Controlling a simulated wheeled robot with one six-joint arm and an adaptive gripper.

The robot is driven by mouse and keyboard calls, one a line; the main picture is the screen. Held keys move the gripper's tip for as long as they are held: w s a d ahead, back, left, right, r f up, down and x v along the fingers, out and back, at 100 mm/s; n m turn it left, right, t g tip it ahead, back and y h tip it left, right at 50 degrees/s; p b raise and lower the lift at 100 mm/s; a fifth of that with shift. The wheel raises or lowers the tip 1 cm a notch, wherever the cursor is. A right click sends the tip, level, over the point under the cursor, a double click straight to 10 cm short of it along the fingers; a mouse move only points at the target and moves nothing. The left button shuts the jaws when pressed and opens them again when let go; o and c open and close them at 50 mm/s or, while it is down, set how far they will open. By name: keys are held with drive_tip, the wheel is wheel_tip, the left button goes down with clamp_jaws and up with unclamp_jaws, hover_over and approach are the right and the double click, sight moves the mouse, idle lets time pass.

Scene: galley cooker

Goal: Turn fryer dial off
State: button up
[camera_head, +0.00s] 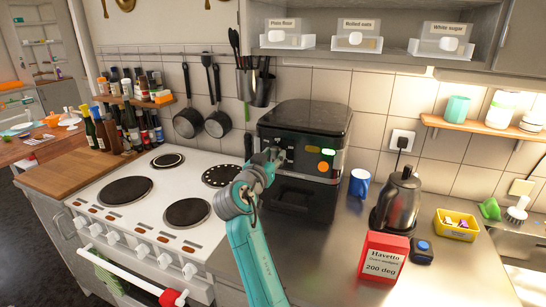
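The fryer (305,118) is a black box-shaped appliance on the steel counter against the tiled wall. Its front carries a green light strip (328,151) and a round orange spot (323,168) on the right side. I cannot tell which part of the front is the dial. My gripper (276,156) is in front of the fryer's upper left front, at the end of my teal arm. It covers part of the front panel there. Its fingers are small and dark against the black fryer, so whether they touch it or are open is unclear.
A white cooker (150,205) stands left of the fryer. A blue mug (360,182), a dark kettle (398,200) and a red card (383,256) stand to the right. An upper shelf (345,54) with labelled bins hangs above. Counter space in front of the fryer is partly clear.

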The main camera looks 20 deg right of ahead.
clamp_jaws()
